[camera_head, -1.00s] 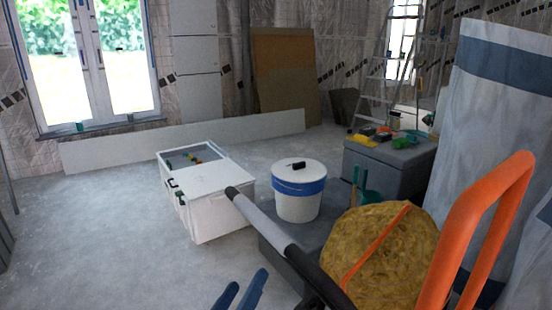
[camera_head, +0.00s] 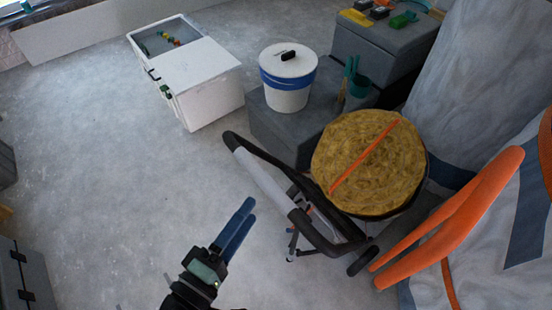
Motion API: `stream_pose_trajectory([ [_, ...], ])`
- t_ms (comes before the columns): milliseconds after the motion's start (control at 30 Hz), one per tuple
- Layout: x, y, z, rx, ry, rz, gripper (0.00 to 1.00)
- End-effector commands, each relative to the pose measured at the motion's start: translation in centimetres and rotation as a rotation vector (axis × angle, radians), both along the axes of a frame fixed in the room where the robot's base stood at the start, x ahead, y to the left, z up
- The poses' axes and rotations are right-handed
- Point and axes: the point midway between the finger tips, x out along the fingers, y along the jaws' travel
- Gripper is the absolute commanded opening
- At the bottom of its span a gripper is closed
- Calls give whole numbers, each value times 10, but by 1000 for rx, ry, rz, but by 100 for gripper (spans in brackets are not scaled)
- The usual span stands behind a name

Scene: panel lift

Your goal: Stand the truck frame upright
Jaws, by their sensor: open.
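A tilted frame of grey tube with black ends (camera_head: 262,175) shows in the head view, low over the floor beside a round straw-coloured bundle. Orange tubes (camera_head: 450,222) stand to its right. I cannot tell which of these is the truck frame. My gripper (camera_head: 249,206) has two blue fingers and a dark wrist. It is at the bottom centre, left of and nearer than the grey tube, apart from it in the picture. It is open, with nothing visible between its fingers.
The straw-coloured bundle (camera_head: 362,160) has an orange strap. A white bucket (camera_head: 288,95) stands on a grey box (camera_head: 275,130). A white cabinet (camera_head: 195,85) stands behind left. A grey chest (camera_head: 375,55) holds tools. The floor (camera_head: 110,170) at left is clear.

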Motion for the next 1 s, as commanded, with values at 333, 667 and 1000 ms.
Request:
stream_pose_trajectory([
  [333, 61, -38, -4, 2, -2, -4, 66],
  [667, 96, -59, -7, 3, -1, -1, 66],
  [1000, 99, -61, -7, 3, -1, 0, 66],
])
